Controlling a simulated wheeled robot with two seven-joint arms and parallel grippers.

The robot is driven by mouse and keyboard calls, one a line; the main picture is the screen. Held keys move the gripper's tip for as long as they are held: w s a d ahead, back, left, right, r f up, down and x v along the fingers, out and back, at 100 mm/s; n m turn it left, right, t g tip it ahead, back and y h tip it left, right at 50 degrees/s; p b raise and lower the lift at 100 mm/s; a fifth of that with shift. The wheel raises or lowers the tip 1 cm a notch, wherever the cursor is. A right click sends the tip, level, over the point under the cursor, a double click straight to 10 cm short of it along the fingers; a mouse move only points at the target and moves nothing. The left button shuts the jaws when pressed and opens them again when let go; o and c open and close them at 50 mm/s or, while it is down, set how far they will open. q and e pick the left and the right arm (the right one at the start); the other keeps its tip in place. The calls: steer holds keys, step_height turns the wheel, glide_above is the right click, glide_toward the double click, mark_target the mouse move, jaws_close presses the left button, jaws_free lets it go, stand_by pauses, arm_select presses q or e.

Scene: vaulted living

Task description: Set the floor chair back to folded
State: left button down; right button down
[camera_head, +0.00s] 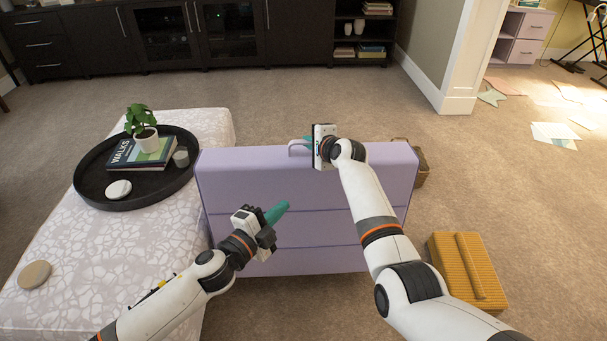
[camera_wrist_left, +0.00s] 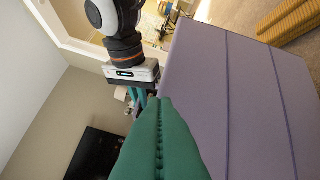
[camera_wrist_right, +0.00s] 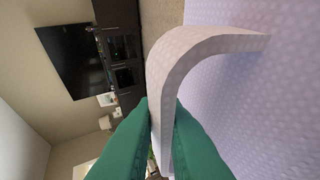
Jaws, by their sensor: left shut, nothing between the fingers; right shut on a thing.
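The lavender floor chair (camera_head: 265,190) stands upright on the carpet as a tall slab with horizontal seams, in the middle of the head view. A strap handle (camera_head: 296,149) stands out from its top edge. My right gripper (camera_head: 309,144) is shut on this handle. In the right wrist view its green fingers (camera_wrist_right: 165,135) close around the handle strap (camera_wrist_right: 185,60). My left gripper (camera_head: 279,211) is shut and empty in front of the chair's near face. In the left wrist view its green fingers (camera_wrist_left: 160,140) are together beside the chair panel (camera_wrist_left: 205,100). The chair's far side is hidden.
A terrazzo-patterned ottoman (camera_head: 150,258) stands close left of the chair, with a black tray (camera_head: 88,193) holding a plant, books and small items. A yellow ribbed box (camera_head: 452,262) sits at right. A wicker basket (camera_head: 423,170) is partly hidden behind the chair.

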mark_target(304, 179)
arm_select(q)
steer(key=w+d+f+m+g+h, duration=0.1)
steer(key=w+d+m, duration=0.3)
steer(key=w, duration=0.9)
steer(key=shift+w+d+f+g, duration=0.3)
steer(key=shift+d+f, duration=0.05)
steer(key=shift+d, duration=0.8)
steer(key=shift+w, duration=0.15)
